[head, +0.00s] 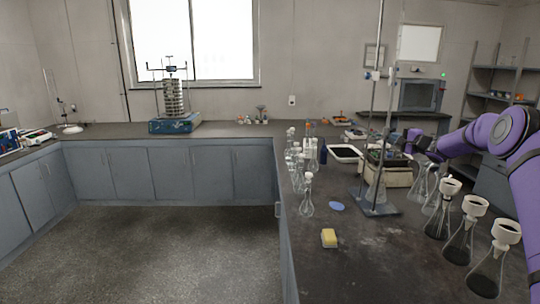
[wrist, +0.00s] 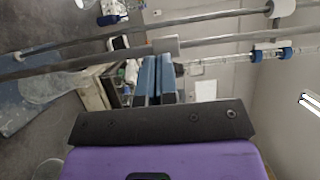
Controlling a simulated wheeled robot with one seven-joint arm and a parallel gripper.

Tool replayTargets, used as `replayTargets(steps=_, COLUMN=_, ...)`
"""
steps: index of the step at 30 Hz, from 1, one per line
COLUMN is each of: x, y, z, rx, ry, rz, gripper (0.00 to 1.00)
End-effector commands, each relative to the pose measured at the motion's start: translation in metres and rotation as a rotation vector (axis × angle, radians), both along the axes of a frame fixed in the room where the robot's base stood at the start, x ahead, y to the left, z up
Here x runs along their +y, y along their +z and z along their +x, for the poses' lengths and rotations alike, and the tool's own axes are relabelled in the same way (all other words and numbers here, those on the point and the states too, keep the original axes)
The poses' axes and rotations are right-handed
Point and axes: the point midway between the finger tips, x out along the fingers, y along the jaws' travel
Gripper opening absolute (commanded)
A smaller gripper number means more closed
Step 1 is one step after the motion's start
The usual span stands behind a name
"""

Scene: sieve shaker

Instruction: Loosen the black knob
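The sieve shaker stands on the far counter in the head view, with a stack of round sieves (head: 173,97) on a blue base (head: 174,126). Rods rise beside the stack to a dark clamp piece (head: 171,69) at the top. The black knob is too small to make out for certain. My gripper (head: 412,139) is far to the right of the shaker, over the right bench, partly behind stand rods. In the wrist view its two blue fingers (wrist: 157,80) lie side by side with nothing visible between them. The shaker does not show in the wrist view.
The right bench holds a metal rod stand (head: 378,207), several flasks with dark contents (head: 459,246), clear glassware (head: 307,205), a yellow sponge (head: 329,238) and a blue disc (head: 336,206). Stand rods (wrist: 150,48) cross close to my gripper. The floor (head: 175,250) is clear.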

Motion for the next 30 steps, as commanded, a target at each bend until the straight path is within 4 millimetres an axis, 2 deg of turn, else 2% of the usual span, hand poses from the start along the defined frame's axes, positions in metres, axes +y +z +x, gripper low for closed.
replayTargets(steps=23, x=0.004, y=-0.002, z=-0.006, rx=0.0, ry=-0.001, rz=0.001, gripper=0.0)
replayTargets(steps=30, x=-0.006, y=-0.002, z=-0.013, rx=0.001, ry=-0.002, rz=0.0, gripper=0.0)
